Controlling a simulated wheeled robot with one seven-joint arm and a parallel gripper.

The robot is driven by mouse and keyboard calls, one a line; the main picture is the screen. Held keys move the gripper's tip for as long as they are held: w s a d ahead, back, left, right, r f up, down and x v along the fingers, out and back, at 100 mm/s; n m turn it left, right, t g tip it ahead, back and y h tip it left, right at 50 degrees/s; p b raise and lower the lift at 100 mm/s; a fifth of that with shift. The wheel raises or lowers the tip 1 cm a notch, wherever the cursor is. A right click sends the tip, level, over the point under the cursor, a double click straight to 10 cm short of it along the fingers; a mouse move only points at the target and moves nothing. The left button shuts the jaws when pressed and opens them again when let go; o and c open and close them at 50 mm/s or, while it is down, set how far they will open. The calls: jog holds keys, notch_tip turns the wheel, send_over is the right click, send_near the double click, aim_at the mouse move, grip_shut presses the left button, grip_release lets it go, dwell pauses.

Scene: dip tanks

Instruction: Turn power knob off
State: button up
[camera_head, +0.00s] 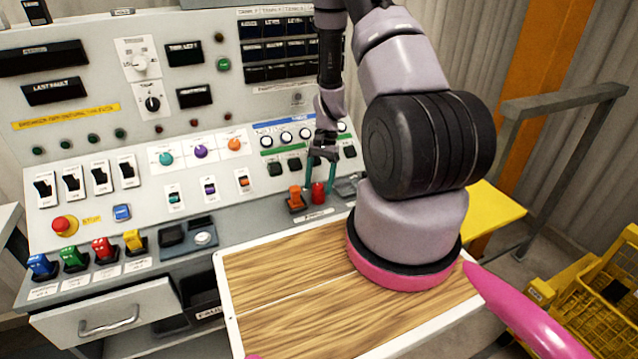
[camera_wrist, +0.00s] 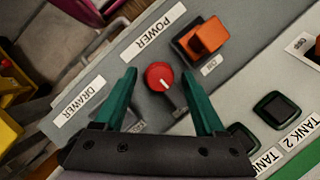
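A round red knob (camera_head: 318,193) with a white mark stands at the right end of the console's lower ledge. In the wrist view the red knob (camera_wrist: 158,76) lies below the POWER label (camera_wrist: 153,31). An orange switch (camera_head: 296,199) sits beside it; in the wrist view this switch (camera_wrist: 206,37) has a small label by it. My gripper (camera_head: 319,182) has green fingers and points down at the red knob. In the wrist view my gripper (camera_wrist: 158,78) is open, one fingertip on each side of the knob, with visible gaps. I cannot tell how deep the fingers reach.
A DRAWER label (camera_wrist: 80,107) is near the left finger; the part beside it is partly hidden. Dark square buttons (camera_wrist: 277,109) labelled TANK lie to the right. A wooden board (camera_head: 290,315) is in front of the console. A metal railing (camera_head: 565,100) stands at the right.

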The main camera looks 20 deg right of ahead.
jog(key=v, duration=1)
jog(key=shift+r, duration=0.4)
jog(key=shift+w, duration=0.1)
